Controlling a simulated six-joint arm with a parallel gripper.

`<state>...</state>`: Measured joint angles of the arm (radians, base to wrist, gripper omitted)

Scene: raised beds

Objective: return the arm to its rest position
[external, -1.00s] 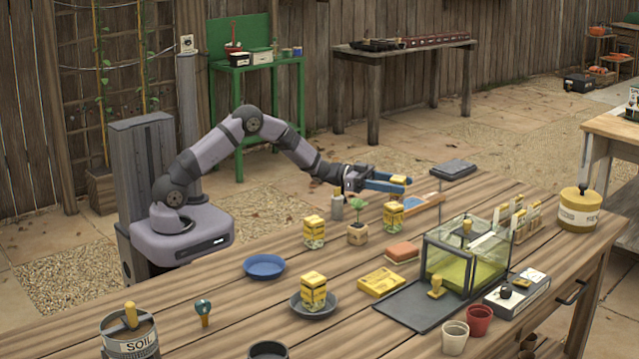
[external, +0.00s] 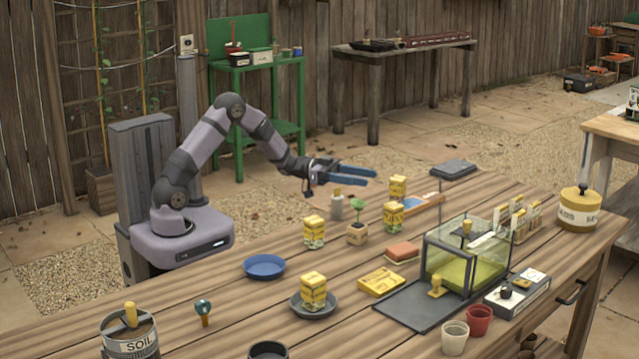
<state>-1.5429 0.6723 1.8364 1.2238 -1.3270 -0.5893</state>
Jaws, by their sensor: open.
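My gripper (external: 372,176) is in the air above the far edge of the wooden table (external: 220,309). Its two blue fingers are apart with nothing between them. My arm is bent, with its elbow raised over its base at the left. A yellow box (external: 397,188) stands just below and right of the fingertips, apart from them. A second yellow box (external: 393,215) stands in front of it. A third (external: 314,232) stands further left, and another (external: 313,291) sits in a dark saucer (external: 299,307).
A spray bottle (external: 337,206) and a seedling pot (external: 357,233) stand below the gripper. A glass case (external: 465,265), a blue dish (external: 264,266) and a soil tin (external: 130,338) are also on the table. The air around my arm is clear.

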